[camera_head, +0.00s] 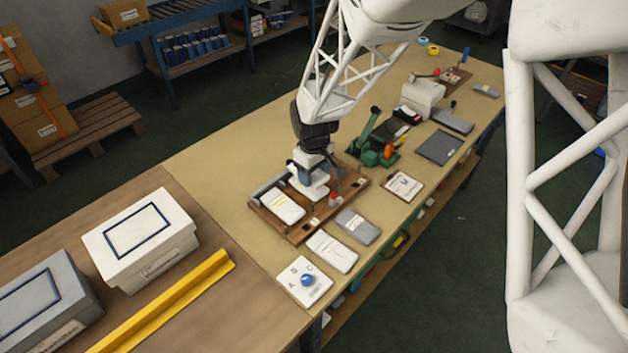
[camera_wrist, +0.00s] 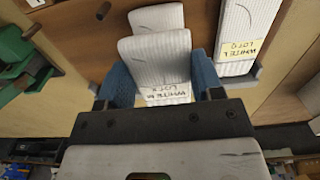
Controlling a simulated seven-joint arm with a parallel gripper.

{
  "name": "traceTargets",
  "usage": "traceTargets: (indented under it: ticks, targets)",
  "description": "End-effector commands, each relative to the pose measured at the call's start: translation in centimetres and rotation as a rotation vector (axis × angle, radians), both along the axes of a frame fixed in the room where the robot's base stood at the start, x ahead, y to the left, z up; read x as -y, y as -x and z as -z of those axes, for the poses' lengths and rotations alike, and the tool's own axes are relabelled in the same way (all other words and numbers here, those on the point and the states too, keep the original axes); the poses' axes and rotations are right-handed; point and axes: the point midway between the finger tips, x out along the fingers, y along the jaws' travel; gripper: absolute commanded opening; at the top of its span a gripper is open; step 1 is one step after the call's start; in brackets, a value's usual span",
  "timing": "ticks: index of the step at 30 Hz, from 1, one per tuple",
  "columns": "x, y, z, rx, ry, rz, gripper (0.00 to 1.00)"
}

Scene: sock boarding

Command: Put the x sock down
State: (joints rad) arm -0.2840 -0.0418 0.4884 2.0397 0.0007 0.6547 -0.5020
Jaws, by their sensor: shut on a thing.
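My gripper (camera_head: 313,168) is over the wooden tray (camera_head: 297,237) on the bench. In the wrist view its blue fingers (camera_wrist: 163,88) are shut on a white ribbed sock (camera_wrist: 155,55) with a pale printed label. Another white sock (camera_wrist: 157,16) shows just beyond the held one; whether they touch is unclear. A white sock with a yellow label (camera_head: 283,206) lies in the tray's left part and also shows in the wrist view (camera_wrist: 236,30). I cannot make out an x on any sock. The held sock's lower end is hidden.
A grey packet (camera_head: 358,226), a white packet (camera_head: 332,250) and a panel with a blue knob (camera_head: 304,282) lie in front of the tray. A green device (camera_head: 375,145) stands to its right. A white box (camera_head: 140,240) and yellow bar (camera_head: 165,302) are at left. Bench behind the tray is clear.

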Motion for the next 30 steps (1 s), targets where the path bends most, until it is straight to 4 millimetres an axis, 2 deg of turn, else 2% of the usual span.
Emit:
traceTargets:
  ticks: [11,25,26,30]
  targets:
    - [0.0,0.0,3.2,-0.002,0.001,0.0,0.38]
    - [0.0,0.0,3.7,-0.001,0.001,0.0,0.38]
    - [0.0,0.0,3.7,-0.001,0.001,0.0,0.62]
    - [0.0,0.0,3.7,0.0,0.0,0.0,0.83]
